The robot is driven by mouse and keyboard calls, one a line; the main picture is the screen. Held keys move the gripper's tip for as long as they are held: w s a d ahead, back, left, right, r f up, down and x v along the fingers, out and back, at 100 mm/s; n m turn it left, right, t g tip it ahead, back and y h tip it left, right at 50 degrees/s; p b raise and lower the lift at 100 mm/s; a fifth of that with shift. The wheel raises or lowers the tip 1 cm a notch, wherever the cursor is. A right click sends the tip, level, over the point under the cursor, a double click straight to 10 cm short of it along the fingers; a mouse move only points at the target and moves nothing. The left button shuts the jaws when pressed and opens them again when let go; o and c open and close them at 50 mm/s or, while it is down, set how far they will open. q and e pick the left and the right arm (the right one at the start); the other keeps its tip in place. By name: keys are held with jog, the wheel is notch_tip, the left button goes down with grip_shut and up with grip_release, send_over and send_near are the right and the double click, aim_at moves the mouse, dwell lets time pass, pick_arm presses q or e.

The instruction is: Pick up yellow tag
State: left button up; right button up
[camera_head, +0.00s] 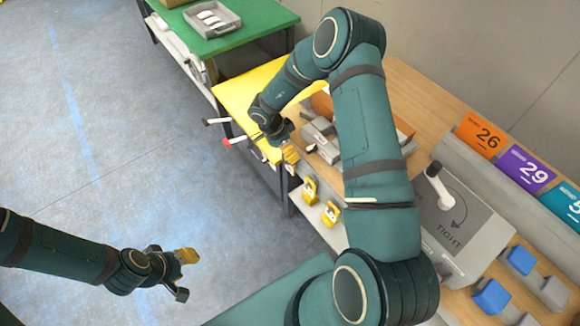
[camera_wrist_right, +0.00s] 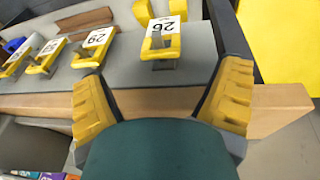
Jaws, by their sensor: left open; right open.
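Several yellow tags with white number labels sit along the table's front edge. In the right wrist view, the yellow tag labelled 26 (camera_wrist_right: 160,52) is ahead of my right gripper (camera_wrist_right: 163,98), between the lines of its two spread yellow fingers but apart from them. The tag labelled 29 (camera_wrist_right: 92,52) is to its left, with further tags (camera_wrist_right: 42,65) beyond. In the head view, two yellow tags (camera_head: 310,191) (camera_head: 331,213) show near my right gripper (camera_head: 290,154), which is open and partly hidden. My left gripper (camera_head: 181,263) is open and empty over the floor.
A wooden table (camera_head: 425,100) carries orange 26 and purple 29 cards (camera_head: 525,168), a grey box with a lever (camera_head: 465,235) and blue blocks (camera_head: 490,297). A yellow surface (camera_head: 240,92) and green table (camera_head: 235,38) lie beyond. The floor at left is clear.

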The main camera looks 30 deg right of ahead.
aim_at(290, 165)
jog(key=shift+b+x, duration=0.75)
jog(key=shift+x, duration=2.25)
jog(key=shift+w, duration=0.1)
jog(key=c, duration=1.1)
